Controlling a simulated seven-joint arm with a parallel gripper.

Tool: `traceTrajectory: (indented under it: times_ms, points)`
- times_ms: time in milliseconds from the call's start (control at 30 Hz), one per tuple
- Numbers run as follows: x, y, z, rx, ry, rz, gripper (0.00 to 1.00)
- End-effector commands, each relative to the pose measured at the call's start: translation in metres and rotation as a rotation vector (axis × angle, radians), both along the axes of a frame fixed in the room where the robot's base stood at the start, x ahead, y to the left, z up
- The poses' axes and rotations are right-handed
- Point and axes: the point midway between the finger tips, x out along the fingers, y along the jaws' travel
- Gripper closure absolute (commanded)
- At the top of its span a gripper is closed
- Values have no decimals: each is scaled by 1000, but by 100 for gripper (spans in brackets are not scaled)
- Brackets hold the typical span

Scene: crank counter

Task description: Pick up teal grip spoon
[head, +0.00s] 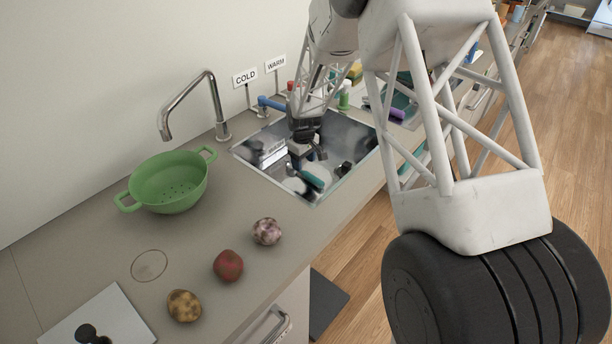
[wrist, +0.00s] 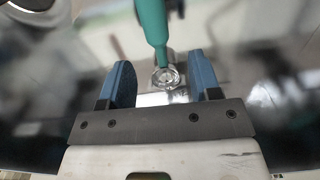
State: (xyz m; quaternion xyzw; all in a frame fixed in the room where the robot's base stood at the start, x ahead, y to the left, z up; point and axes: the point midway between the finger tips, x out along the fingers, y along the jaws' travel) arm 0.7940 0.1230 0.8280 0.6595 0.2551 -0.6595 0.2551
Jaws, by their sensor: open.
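In the wrist view, a teal tapered handle (wrist: 152,22) comes down from the top edge and narrows to a tip just beyond my gripper (wrist: 160,62). I take it for the teal grip spoon; its upper end is out of frame. My gripper's two blue-padded fingers are apart, and the teal tip lies ahead of the gap between them. In the head view, my gripper (head: 308,152) is over the shiny sink. A teal piece (head: 313,181) shows just below it; I cannot tell whether this is the spoon's grip or a reflection.
The mirror-like sink (head: 250,160) is set in the counter. A round metal piece (wrist: 166,77) shows between my fingers. A tap (head: 212,95) and a green colander (head: 168,182) stand to the left. A red apple-like item (head: 228,265) and other produce lie in front.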

Motion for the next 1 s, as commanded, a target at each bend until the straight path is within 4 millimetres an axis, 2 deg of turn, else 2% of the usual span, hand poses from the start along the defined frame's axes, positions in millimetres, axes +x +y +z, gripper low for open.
traceTrajectory:
  times_ms: [233,633,1000]
  points:
    - [0,0,-8,-1,1,0,43]
    - [2,-1,-48,0,1,0,43]
    - [2,0,-52,0,0,0,43]
